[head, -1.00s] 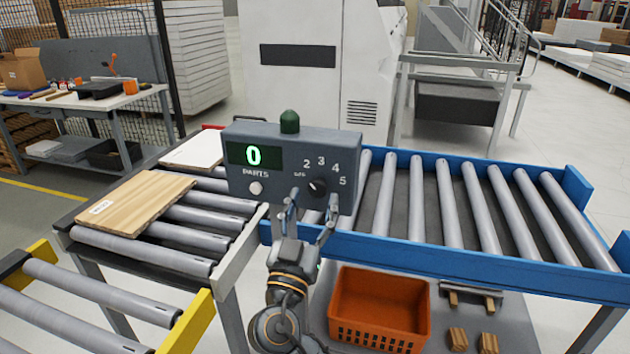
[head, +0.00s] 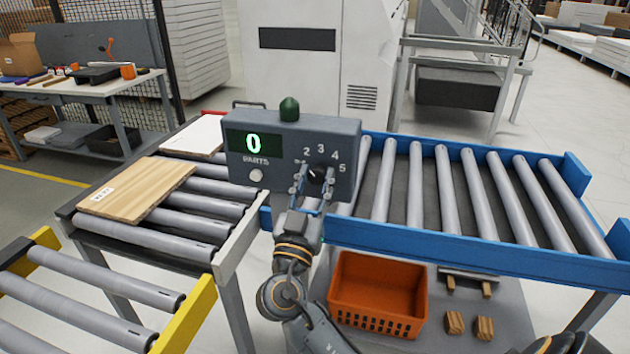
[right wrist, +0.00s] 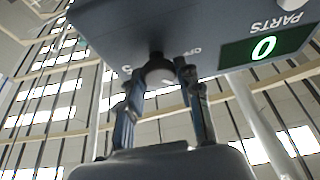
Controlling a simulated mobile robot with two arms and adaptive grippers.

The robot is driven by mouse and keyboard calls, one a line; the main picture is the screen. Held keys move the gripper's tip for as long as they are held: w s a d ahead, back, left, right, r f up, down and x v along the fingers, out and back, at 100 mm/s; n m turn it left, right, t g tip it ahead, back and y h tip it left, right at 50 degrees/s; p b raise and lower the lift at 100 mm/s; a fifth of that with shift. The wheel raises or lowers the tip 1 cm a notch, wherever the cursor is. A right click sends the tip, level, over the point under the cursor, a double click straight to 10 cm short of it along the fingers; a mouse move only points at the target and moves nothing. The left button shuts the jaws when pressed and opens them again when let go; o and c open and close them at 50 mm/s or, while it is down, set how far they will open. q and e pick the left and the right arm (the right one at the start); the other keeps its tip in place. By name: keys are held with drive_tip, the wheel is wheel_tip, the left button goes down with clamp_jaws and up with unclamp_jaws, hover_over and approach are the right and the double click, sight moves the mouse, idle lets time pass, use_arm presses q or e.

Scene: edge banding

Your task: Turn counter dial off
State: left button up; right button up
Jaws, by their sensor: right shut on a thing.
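My right gripper (head: 313,182) is shut on the dial, one finger on each side. In the right wrist view the dial (right wrist: 158,72) shows between the two fingers (right wrist: 160,82), near the OFF mark. I cannot tell which mark the dial points at. My left gripper is not in view.
A green dome (head: 289,108) tops the box, and a round white button (head: 256,175) is on its face. A blue-framed roller conveyor (head: 470,245) runs right. A wooden board (head: 135,190) lies on rollers at left. An orange crate (head: 375,295) stands below.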

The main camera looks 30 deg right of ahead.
drive_tip(key=shift+f+n, duration=0.1)
drive_tip(key=shift+n, duration=0.3)
drive_tip(key=shift+n+t+y+b, duration=0.4)
drive_tip(key=shift+n+b, duration=0.05)
drive_tip(key=shift+n, duration=0.35)
drive_tip(key=shift+n+t+y, duration=0.4)
drive_tip(key=shift+n+y, duration=0.1)
drive_tip(key=shift+n, duration=0.7)
drive_tip(key=n, duration=0.1)
drive_tip(key=n+y, duration=0.1)
drive_tip(key=n, duration=0.1)
drive_tip(key=shift+s+r+t+p, duration=0.1)
drive_tip(key=shift+r+t+p, duration=0.1)
drive_tip(key=shift+t+p, duration=0.15)
drive_tip(key=shift+n+t+y+p, duration=0.25)
drive_tip(key=shift+n+y+p, duration=0.75)
drive_tip(key=shift+n, duration=0.8)
drive_tip(key=shift+f, duration=0.1)
drive_tip(key=o, duration=1.1)
drive_tip(key=shift+o, duration=0.2)
